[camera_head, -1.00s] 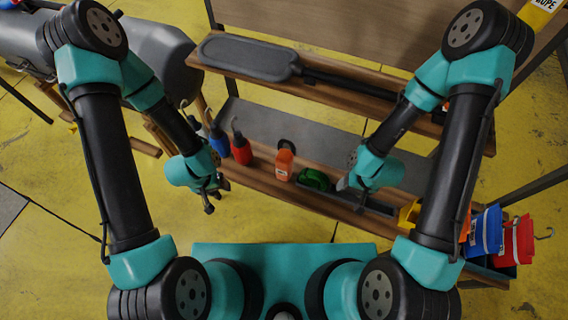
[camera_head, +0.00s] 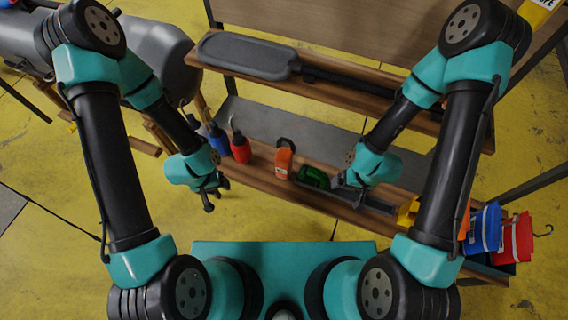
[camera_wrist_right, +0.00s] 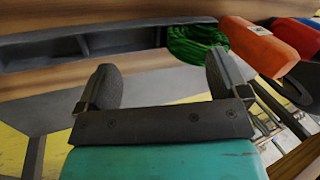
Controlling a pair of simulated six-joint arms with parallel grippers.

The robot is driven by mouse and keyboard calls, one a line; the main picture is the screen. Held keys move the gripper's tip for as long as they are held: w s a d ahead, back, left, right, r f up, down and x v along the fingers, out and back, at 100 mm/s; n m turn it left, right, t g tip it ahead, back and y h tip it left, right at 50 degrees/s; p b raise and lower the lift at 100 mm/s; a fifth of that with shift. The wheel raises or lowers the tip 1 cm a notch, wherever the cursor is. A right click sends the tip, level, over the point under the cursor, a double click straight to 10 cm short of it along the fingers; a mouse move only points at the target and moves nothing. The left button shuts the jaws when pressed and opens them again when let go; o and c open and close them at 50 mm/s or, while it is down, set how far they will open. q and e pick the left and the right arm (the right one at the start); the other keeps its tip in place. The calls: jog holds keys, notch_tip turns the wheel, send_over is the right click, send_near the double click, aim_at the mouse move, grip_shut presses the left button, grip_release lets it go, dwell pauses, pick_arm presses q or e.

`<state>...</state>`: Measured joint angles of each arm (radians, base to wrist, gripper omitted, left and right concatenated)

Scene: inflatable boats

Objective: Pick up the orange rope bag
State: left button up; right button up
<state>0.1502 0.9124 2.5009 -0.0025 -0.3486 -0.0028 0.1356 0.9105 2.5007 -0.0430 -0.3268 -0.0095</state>
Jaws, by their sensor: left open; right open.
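An orange item with a black top (camera_head: 283,163), which looks like the orange rope bag, stands on the lower wooden shelf. In the right wrist view, an orange block-like item with a white label (camera_wrist_right: 262,46) lies at the upper right. Another orange item (camera_head: 465,221) at the right is mostly hidden behind my right arm. My right gripper (camera_head: 344,188) is over the shelf, right of the green coil. In its wrist view, the jaws (camera_wrist_right: 160,88) are apart with nothing between them. My left gripper (camera_head: 214,194) is open and empty, in front of the shelf.
A green coil (camera_head: 314,177) sits just right of the orange item; red (camera_head: 240,149) and blue (camera_head: 218,139) items stand left. A dark compartment tray (camera_wrist_right: 85,45) lies beyond the coil. Blue (camera_head: 485,230) and red (camera_head: 515,240) bags are at the far right. A paddle (camera_head: 245,57) lies above.

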jog(key=w+a+r+n+t+h, duration=0.1)
jog(key=w+a+r+n+h, duration=0.2)
jog(key=a+r+n, duration=0.4)
jog(key=w+a+r+n+t+h, duration=0.2)
jog(key=a+r+n, duration=0.5)
jog(key=a+n, duration=1)
jog(key=w+n, duration=0.1)
jog(key=n, duration=0.7)
jog(key=shift+w+a+r+n+t+h, duration=0.2)
jog(key=shift+n+t+h, duration=0.1)
jog(key=shift+n+h, duration=0.1)
